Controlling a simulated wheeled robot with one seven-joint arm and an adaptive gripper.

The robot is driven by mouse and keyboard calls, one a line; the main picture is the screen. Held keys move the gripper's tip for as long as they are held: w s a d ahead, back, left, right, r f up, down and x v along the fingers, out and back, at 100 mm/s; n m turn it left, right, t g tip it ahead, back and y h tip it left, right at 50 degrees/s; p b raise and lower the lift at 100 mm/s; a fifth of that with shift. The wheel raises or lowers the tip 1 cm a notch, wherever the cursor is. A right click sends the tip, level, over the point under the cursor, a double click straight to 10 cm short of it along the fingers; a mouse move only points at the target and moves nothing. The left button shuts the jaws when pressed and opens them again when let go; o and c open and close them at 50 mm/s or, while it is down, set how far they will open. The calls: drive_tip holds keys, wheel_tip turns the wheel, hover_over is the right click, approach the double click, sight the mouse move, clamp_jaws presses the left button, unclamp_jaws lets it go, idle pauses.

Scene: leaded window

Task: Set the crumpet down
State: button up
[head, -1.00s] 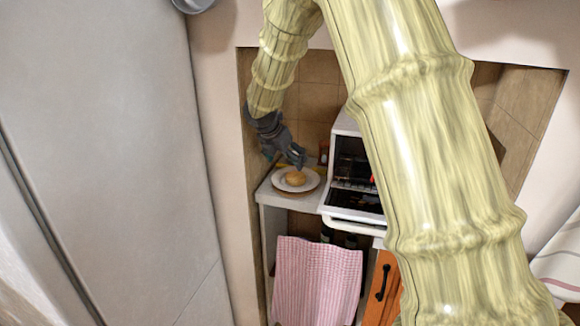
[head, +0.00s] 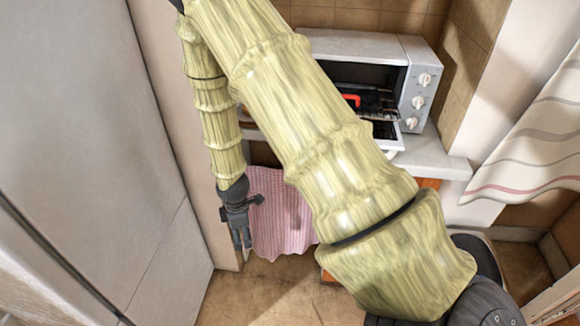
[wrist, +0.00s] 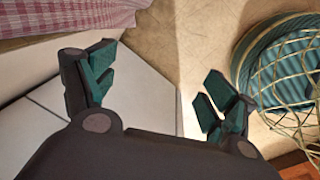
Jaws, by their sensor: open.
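My gripper (head: 246,224) hangs low in the head view, in front of the checked towel's left edge and beside the tall grey cabinet or fridge. In the wrist view its fingers (wrist: 160,82) are spread wide with nothing between them. The crumpet and its plate do not show in either view now; my arm covers the counter area left of the toaster oven, where they showed earlier.
The toaster oven (head: 365,45) stands open on the counter, with a red-handled item inside. A pink checked towel (head: 282,215) hangs below. The tall grey front (head: 85,120) is close on the left. A teal round thing in a wire basket (wrist: 285,75) stands on the floor.

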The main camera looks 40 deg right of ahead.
drive_tip(key=s+a+f+m, duration=0.2)
drive_tip(key=s+f+m, duration=0.2)
drive_tip(key=s, duration=0.6)
drive_tip(key=s+a+f+m, duration=0.2)
drive_tip(key=s+f+m, duration=0.2)
drive_tip(key=s, duration=0.6)
drive_tip(key=s+a+f+m+g, duration=0.1)
drive_tip(key=s+f+m, duration=0.3)
drive_tip(key=s, duration=0.6)
drive_tip(key=shift+s+a+m, duration=0.2)
drive_tip(key=shift+a+m, duration=0.3)
drive_tip(key=shift+m, duration=0.1)
